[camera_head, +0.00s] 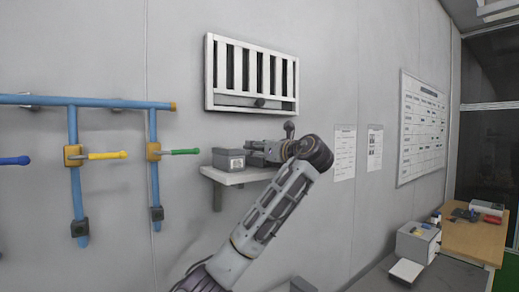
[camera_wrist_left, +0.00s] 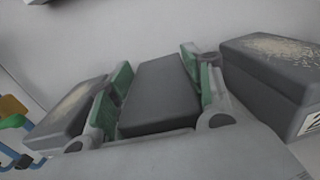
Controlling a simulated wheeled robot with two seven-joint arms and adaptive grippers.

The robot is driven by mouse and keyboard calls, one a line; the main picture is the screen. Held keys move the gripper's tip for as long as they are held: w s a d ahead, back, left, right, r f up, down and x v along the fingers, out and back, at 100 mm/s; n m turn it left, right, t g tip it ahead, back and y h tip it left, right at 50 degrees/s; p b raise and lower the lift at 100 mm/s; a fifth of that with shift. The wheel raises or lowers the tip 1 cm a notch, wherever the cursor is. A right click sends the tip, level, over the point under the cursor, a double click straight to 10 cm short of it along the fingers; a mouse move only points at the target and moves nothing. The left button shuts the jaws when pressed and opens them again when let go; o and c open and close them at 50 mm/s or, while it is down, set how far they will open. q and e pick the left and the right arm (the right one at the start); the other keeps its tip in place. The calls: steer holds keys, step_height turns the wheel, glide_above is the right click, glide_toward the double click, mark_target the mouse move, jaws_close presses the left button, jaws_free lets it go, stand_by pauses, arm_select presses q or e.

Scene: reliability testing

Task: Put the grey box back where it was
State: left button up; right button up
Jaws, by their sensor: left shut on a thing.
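My left gripper (camera_head: 254,149) is at the wall shelf (camera_head: 236,178), reaching in from the right. In the left wrist view, its green-padded fingers (camera_wrist_left: 158,95) are shut on a plain dark grey box (camera_wrist_left: 160,92) that lies between them. A second grey box (camera_wrist_left: 68,108) with a speckled top is just left of the fingers. A third grey box (camera_wrist_left: 275,65) with a speckled top and white label is at the right. In the head view, one labelled grey box (camera_head: 229,160) sits on the shelf left of the gripper; the arm hides the shelf's right part.
A white barred vent (camera_head: 252,108) is above the shelf. Blue pipes (camera_head: 75,165) with yellow and green handles stand out from the wall at left. A wooden table (camera_head: 470,240) and a white box (camera_head: 417,242) are at lower right. My right gripper does not show.

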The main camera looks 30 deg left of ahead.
arm_select(q)
steer(key=shift+f, duration=0.1)
stand_by(0.3)
steer(key=o, duration=1.4)
steer(key=shift+d, duration=0.1)
steer(key=shift+s+d+b, duration=0.3)
steer(key=shift+d+b, duration=0.05)
steer(key=shift+d, duration=0.25)
steer(key=b+v, duration=0.3)
steer(key=v, duration=0.7)
steer(key=shift+d, duration=0.3)
steer(key=shift+s, duration=0.1)
